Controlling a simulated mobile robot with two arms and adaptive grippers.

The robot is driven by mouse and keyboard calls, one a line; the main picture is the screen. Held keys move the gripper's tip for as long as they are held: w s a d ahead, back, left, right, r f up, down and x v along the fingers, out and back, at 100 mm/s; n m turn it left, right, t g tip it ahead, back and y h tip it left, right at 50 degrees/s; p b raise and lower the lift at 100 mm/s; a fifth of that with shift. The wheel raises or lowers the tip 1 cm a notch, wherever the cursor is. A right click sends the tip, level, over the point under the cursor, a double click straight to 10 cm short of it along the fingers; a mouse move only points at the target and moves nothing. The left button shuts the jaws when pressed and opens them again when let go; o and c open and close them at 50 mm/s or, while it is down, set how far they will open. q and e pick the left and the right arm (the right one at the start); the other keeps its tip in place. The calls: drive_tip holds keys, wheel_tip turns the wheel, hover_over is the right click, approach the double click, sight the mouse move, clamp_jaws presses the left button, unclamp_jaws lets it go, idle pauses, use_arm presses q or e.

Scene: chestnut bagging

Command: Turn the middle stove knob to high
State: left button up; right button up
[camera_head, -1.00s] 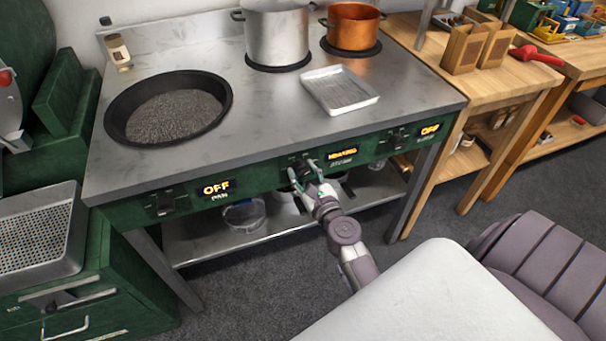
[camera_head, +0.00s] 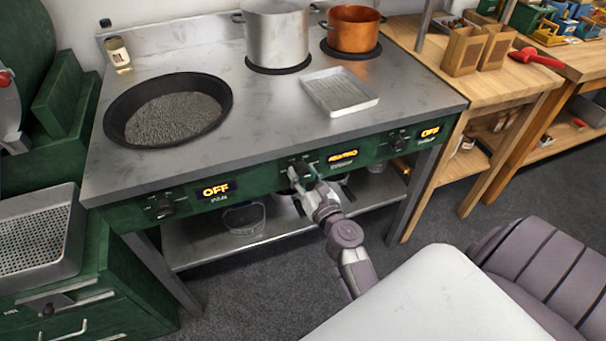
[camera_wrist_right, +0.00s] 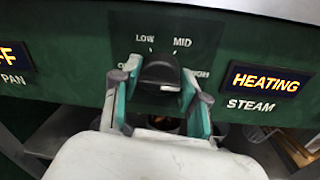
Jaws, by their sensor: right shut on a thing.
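The middle stove knob (camera_head: 301,169) is dark and sits on the green front panel. It also shows in the right wrist view (camera_wrist_right: 160,70), under the LOW and MID marks; the mark at its right is partly hidden by a finger. My right gripper (camera_head: 303,178) is shut on this knob, with one green-padded finger on each side in the right wrist view (camera_wrist_right: 160,86). The display (camera_wrist_right: 265,82) to its right reads HEATING, above the label STEAM. The knob's exact pointing is hard to read. My left gripper is out of view.
The left knob (camera_head: 160,207) and right knob (camera_head: 398,141) have displays reading OFF. A dark pan (camera_head: 110,128), a steel pot (camera_head: 277,35), a copper pot (camera_head: 353,30) and a metal tray (camera_head: 340,92) stand on the stove. A wooden table (camera_head: 420,45) stands at the right.

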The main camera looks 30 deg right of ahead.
drive_tip(key=o, duration=1.1)
drive_tip(key=shift+d, duration=0.1)
